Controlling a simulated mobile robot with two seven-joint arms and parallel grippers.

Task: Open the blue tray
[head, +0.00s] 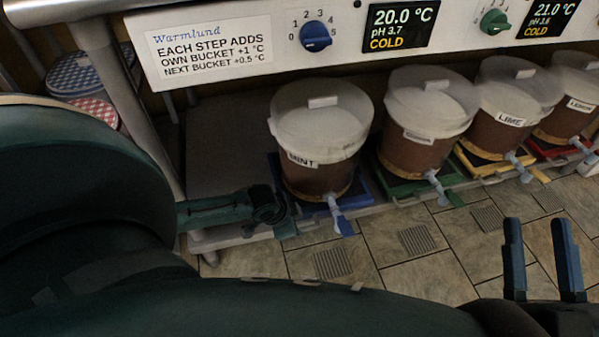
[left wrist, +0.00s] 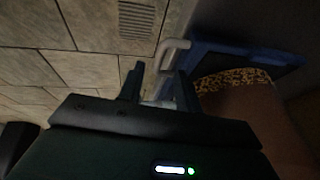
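The blue tray (head: 362,185) lies on the low shelf under the MINT bucket (head: 318,135). A pale tap with a blue lever (head: 343,222) hangs at its front. My left gripper (head: 284,212) is at the tray's front left corner, beside the bucket. In the left wrist view its two fingers (left wrist: 160,88) are apart, with something pale between or behind them; I cannot tell whether they touch it. The blue tray (left wrist: 285,60) shows there under the bucket's patterned base band. My right gripper (head: 542,258) is open and empty at the lower right, over the floor.
Buckets on green (head: 400,187), yellow (head: 470,168) and red (head: 560,150) trays stand in a row to the right. A control panel (head: 215,52) with knobs and displays runs above. Tiled floor with drain grates (head: 417,240) lies in front. A metal leg (head: 125,110) stands at the left.

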